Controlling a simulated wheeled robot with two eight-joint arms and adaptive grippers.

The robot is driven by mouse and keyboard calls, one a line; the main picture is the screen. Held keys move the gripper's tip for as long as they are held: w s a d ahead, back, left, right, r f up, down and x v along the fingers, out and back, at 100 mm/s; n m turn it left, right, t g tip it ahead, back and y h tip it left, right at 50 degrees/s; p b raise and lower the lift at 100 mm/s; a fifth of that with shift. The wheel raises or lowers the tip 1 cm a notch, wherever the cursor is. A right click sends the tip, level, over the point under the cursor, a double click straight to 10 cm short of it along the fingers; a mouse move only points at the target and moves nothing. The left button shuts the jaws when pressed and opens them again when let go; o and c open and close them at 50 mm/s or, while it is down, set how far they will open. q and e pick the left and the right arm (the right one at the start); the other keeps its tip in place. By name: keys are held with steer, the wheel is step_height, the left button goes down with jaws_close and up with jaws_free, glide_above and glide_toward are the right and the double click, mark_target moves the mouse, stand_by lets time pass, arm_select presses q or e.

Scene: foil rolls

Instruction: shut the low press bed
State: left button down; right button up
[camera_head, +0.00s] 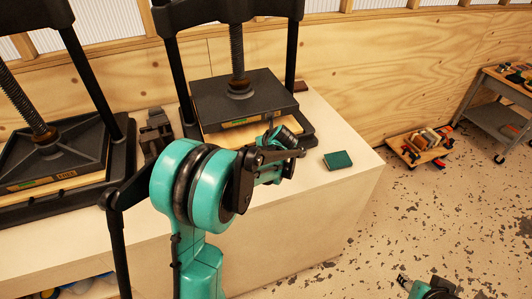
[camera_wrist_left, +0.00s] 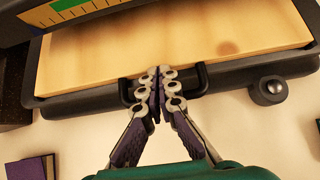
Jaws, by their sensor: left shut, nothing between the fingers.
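The right-hand press has a raised black platen (camera_head: 243,98) above a bed with a pale wooden board (camera_head: 222,138). In the left wrist view the bed's board (camera_wrist_left: 170,45) sits in a black tray with a black handle (camera_wrist_left: 201,78) on its front edge. My left gripper (camera_head: 290,142) is at the front of this press. In the wrist view my left gripper (camera_wrist_left: 158,75) is shut and empty, its tips at the middle of the handle; whether they touch is unclear. Part of my right gripper (camera_head: 404,283) shows at the bottom edge; its finger state is unclear.
A second black press (camera_head: 60,148) stands to the left on the same pale counter (camera_head: 300,200). A small green block (camera_head: 338,159) lies right of the press. A grey cart (camera_head: 505,95) and a low loaded dolly (camera_head: 420,148) stand far right. The speckled floor between is clear.

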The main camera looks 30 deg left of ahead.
arm_select(q)
steer(key=shift+w+a, duration=0.6)
steer(key=shift+a, duration=0.05)
steer(key=shift+r, duration=0.1)
